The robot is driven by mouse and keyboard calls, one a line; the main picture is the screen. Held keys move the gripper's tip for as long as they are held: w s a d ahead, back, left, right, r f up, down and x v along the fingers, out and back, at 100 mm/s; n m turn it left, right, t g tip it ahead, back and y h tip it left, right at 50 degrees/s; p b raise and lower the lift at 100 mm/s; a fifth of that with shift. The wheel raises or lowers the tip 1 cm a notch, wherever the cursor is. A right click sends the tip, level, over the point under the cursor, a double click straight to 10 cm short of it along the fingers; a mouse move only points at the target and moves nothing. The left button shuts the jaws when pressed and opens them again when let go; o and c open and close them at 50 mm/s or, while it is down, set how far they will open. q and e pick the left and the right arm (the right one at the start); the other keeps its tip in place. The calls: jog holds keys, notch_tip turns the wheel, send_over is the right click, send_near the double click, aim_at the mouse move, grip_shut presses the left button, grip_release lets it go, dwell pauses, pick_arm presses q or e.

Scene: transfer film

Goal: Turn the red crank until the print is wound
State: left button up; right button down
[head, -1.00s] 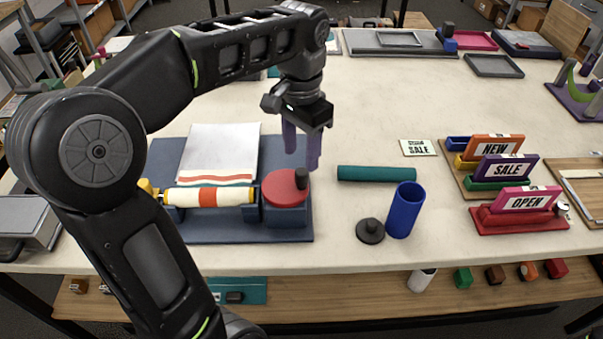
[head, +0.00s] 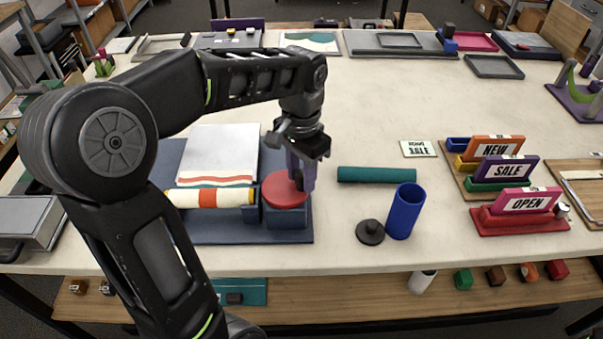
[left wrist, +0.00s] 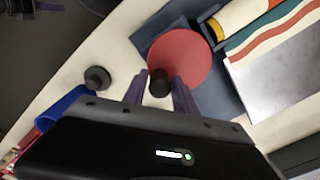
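The red crank disc (head: 285,191) sits on a dark blue block at the right end of the blue base board (head: 225,228). Its black knob stands at the disc's right edge, mostly hidden by my fingers in the head view, and shows clearly in the left wrist view (left wrist: 160,86). My left gripper (head: 301,182) is lowered over the knob, its purple fingers apart with the knob between them. Small gaps seem to show beside the knob. A roller (head: 210,198) wrapped in striped print lies left of the disc; the flat sheet (head: 218,152) extends behind it. My right gripper is out of view.
Sign racks (head: 515,208) are farther right. The table's middle (head: 370,110) is clear.

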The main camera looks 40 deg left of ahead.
pick_arm(q)
grip_shut()
jog(key=shift+w, duration=0.1)
dwell(0.4)
jog(key=n, duration=0.2)
jog(key=a+n, duration=0.1)
jog(key=n, duration=0.1)
jog(key=w+n, duration=0.1)
jog(key=n, duration=0.1)
jog(key=shift+a, duration=0.2)
jog(key=n, duration=0.1)
jog(key=a+n, duration=0.1)
jog(key=n, duration=0.2)
jog(key=shift+w+a+n+b, duration=0.15)
jog(key=shift+w+n+b, duration=0.15)
jog(key=shift+b, duration=0.05)
jog(key=n, duration=0.1)
jog(key=a+n, duration=0.1)
jog(key=n, duration=0.3)
jog(key=shift+s+a, duration=0.1)
jog(key=shift+a, duration=0.25)
jog(key=shift+o, duration=1.9)
grip_release()
